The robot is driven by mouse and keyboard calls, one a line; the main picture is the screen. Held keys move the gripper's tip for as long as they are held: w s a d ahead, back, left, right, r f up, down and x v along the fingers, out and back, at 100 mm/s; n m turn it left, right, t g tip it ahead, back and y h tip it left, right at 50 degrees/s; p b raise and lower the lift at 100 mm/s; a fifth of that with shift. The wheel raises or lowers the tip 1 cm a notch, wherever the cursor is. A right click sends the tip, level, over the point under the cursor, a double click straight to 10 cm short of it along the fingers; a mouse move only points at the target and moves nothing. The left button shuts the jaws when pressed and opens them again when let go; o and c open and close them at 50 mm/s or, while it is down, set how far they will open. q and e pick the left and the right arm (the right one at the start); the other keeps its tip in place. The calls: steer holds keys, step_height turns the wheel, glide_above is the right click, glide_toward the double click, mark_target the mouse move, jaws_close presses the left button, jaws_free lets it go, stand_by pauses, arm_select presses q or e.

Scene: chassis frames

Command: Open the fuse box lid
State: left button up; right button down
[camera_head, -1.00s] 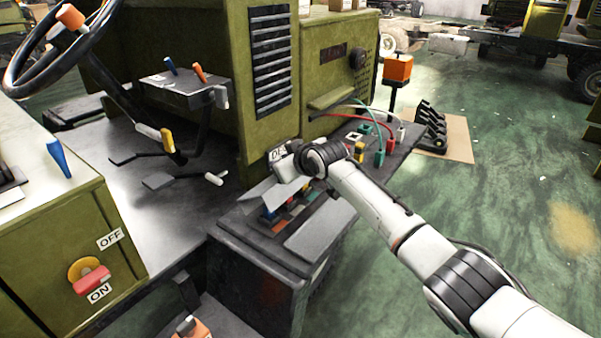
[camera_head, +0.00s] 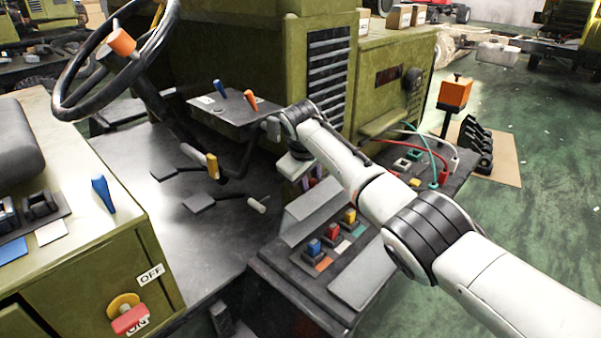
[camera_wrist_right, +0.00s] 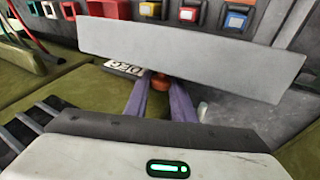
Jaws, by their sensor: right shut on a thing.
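The fuse box (camera_head: 300,293) is a dark box low in the middle of the head view. Blue, red and yellow fuses (camera_head: 331,232) show uncovered on its top. Its grey lid (camera_head: 305,212) stands raised and tilted along the left side; it also shows as a wide grey plate in the wrist view (camera_wrist_right: 190,45). My right gripper (camera_head: 308,181) is at the lid's upper far edge, partly hidden by my right arm. Its purple fingers (camera_wrist_right: 160,95) are shut on a small orange-brown knob (camera_wrist_right: 160,82) by the lid's edge. My left gripper is out of view.
A flat grey panel (camera_head: 362,277) lies right of the fuses. Coloured wires (camera_head: 430,150) and sockets are behind it. A green cabinet with a vent (camera_head: 325,80) rises behind the gripper. Levers (camera_head: 212,167) and a steering wheel (camera_head: 75,100) are at left.

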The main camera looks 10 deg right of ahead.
steer(key=shift+w+a, duration=0.1)
steer(key=shift+w, duration=0.05)
steer(key=shift+f, duration=0.1)
stand_by(0.3)
steer(key=c, duration=1.5)
jaws_free()
steer(key=shift+c, duration=0.2)
